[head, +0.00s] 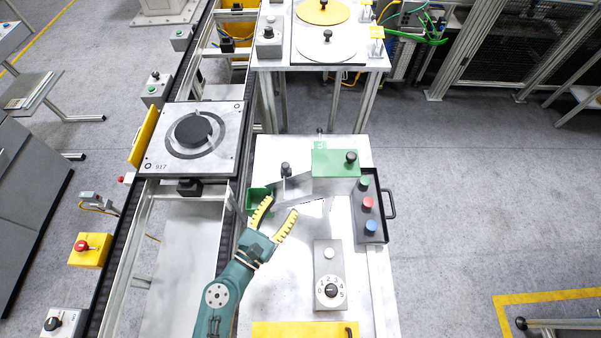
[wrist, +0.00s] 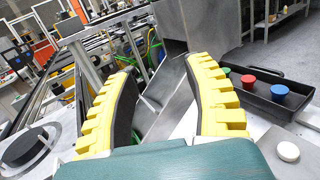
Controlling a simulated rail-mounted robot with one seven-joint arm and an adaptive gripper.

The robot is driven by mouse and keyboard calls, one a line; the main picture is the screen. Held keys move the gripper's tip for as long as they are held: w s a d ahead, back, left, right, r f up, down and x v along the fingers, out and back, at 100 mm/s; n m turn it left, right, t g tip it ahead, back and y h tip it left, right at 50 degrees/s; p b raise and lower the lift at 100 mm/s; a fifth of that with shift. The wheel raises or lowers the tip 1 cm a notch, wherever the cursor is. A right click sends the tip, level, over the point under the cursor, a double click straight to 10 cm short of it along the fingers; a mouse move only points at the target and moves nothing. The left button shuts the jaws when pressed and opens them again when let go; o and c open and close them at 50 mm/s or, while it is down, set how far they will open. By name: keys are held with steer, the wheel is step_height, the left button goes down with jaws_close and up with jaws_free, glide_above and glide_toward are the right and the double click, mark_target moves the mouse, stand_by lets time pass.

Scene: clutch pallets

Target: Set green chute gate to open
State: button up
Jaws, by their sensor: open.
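The green chute has a green top box (head: 335,162) with a black knob (head: 351,158) on it. Its grey metal trough (head: 296,189) slopes left toward a green bin (head: 257,196). Another black knob (head: 285,168) stands at the trough's far side; I cannot clearly tell the gate's position. My gripper (head: 280,208) is open and empty, its yellow-padded fingers in front of the trough's lower end, partly covering the bin. In the wrist view, the metal trough (wrist: 165,88) shows between and beyond my open fingers (wrist: 161,68). The knobs are not clear there.
A black tray (head: 372,237) with green, red and blue buttons stands right of the chute. A numbered dial box (head: 330,291) is nearer me. A pallet with a dark disc (head: 194,130) sits on the conveyor at left.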

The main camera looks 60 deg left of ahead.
steer(key=n+g+y, duration=0.2)
glide_toward(284, 169)
steer(key=p+x, duration=0.2)
steer(key=x, duration=0.9)
steer(key=shift+a+p, duration=0.1)
steer(key=shift+p, duration=0.25)
